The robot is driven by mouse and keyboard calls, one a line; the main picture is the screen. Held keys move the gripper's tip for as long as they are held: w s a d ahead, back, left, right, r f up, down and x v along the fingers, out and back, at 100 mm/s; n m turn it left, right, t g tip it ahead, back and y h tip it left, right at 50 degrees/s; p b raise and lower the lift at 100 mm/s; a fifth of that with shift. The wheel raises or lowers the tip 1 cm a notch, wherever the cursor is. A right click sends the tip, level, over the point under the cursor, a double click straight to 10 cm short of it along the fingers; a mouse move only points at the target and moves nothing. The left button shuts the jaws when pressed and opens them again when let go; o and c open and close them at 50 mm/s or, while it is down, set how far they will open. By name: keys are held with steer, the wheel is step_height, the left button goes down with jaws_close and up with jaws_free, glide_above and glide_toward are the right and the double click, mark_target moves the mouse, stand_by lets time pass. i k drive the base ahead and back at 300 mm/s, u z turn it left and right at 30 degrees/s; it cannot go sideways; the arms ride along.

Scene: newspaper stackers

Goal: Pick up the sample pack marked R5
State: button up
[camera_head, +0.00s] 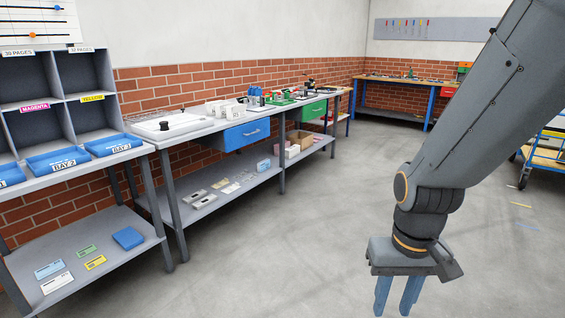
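I cannot make out the mark R5 on anything in view. Small labelled cards or packs lie flat on the lower left shelf: a light blue one (49,269), a white one (57,283), a green one (86,251) and a yellow one (95,262). Their print is too small to read. Several small pale packs (231,187) lie on the lower shelf farther along. My gripper (397,300) points down over the grey floor at the lower right, well away from the benches. Its two blue fingers stand apart with nothing visible between them.
A grey rack (70,121) stands at left above blue trays, one marked BAY 2 (68,159). A blue pad (128,238) lies on the left shelf. A blue drawer (246,134) and a green drawer (306,112) hang under the worktop. A blue trolley (541,160) stands right. The middle floor is clear.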

mark_target(235, 111)
steer(key=z, duration=0.1)
steer(key=i, duration=2)
steer(key=u, duration=0.55)
steer(key=i, duration=2.15)
steer(key=u, duration=0.65)
